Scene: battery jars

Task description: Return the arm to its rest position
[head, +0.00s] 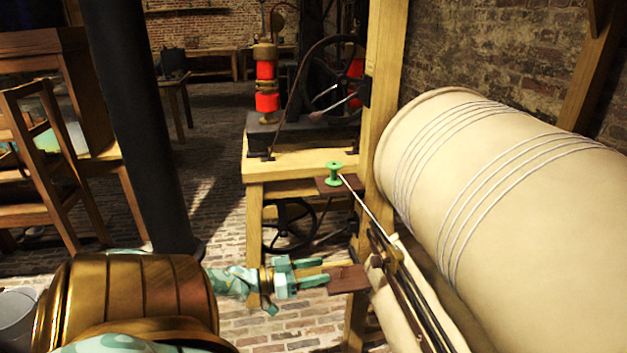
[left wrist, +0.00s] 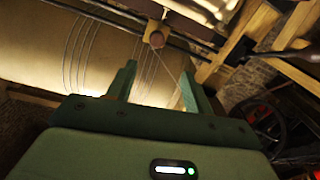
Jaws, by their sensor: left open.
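My left arm comes in from the lower left of the head view, with gold-coloured and marbled teal parts. Its left gripper (head: 322,272) is teal-green and open, level with a small brown plate (head: 348,279) beside the big roller. Whether it touches that plate I cannot tell. In the left wrist view the two fingers of the gripper (left wrist: 157,82) stand apart with nothing held between them. My right arm and its gripper do not show.
A big cream roller (head: 500,190) wound with pale wire fills the right. A green spool (head: 333,173) sits on a small shelf, its thread running to the guide. A wooden post (head: 385,90), a dark column (head: 140,120) and a workbench (head: 290,163) stand around. Brick floor shows between.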

